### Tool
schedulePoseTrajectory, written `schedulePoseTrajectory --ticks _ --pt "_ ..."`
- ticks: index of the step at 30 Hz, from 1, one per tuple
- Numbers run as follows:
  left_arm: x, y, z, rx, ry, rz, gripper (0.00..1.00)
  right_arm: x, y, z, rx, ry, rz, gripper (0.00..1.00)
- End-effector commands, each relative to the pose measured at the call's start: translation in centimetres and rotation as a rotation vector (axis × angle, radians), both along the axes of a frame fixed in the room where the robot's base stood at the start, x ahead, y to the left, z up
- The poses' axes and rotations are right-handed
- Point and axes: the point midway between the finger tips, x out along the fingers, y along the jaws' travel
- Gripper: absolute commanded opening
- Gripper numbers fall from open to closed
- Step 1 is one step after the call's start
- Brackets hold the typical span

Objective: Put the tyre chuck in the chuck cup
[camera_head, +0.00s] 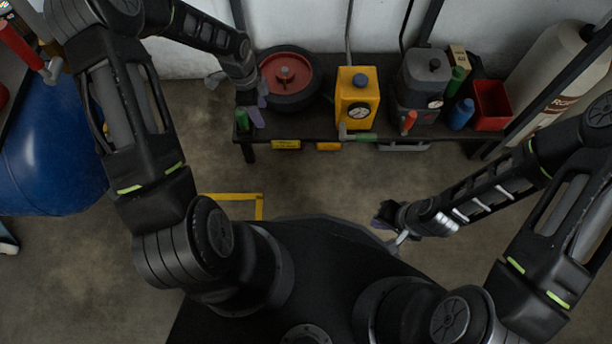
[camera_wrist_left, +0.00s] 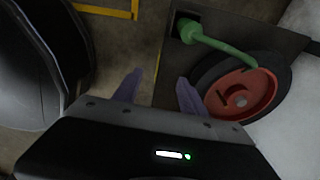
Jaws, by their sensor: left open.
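A green, curved tool that looks like the tyre chuck (camera_wrist_left: 215,42) shows in the left wrist view on the dark bench, beside the wheel. One end is at a small dark shape at the bench corner; I cannot tell whether that is the chuck cup. In the head view a green piece (camera_head: 242,120) shows at the bench's left front corner. My left gripper (camera_head: 260,106) is there, just right of it. Its fingers (camera_wrist_left: 158,88) are apart and empty in the wrist view. My right gripper (camera_head: 387,215) is away from the bench, over the floor; its finger gap is unclear.
The bench (camera_head: 310,126) carries a wheel with a red hub (camera_head: 285,75), a yellow gauge unit (camera_head: 357,95), a grey gauge unit (camera_head: 423,75), a blue bottle (camera_head: 461,114) and a red bin (camera_head: 491,104). A blue tank (camera_head: 50,150) stands at left. Floor before the bench is clear.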

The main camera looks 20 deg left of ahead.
Motion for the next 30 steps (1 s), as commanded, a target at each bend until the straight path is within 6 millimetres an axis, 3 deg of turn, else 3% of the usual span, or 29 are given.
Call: schedulePoseTrajectory --ticks 1,6,9,12,15,26,30 --pt "-1.3 -3.6 -1.4 -0.059 0.016 0.088 0.5 0.0 0.0 0.0 0.0 0.0 0.0 0.0" --pt "-7.8 -15.6 -5.3 -0.249 0.132 0.636 0.5 0.0 0.0 0.0 0.0 0.0 0.0 0.0" --pt "-12.5 -19.4 -6.6 -0.286 0.217 0.984 0.5 0.0 0.0 0.0 0.0 0.0 0.0 0.0" --pt "-16.0 -20.8 -7.2 -0.278 0.268 1.246 0.5 0.0 0.0 0.0 0.0 0.0 0.0 0.0" --pt "-17.9 -21.0 -7.4 -0.267 0.282 1.392 0.5 0.0 0.0 0.0 0.0 0.0 0.0 0.0" --pt "-18.1 -20.9 -7.2 -0.267 0.282 1.434 0.5 0.0 0.0 0.2 0.0 0.0 0.0 0.0" --pt "-18.1 -21.0 -5.5 -0.267 0.284 1.431 0.5 -0.1 0.1 1.9 0.001 0.001 0.002 0.0"
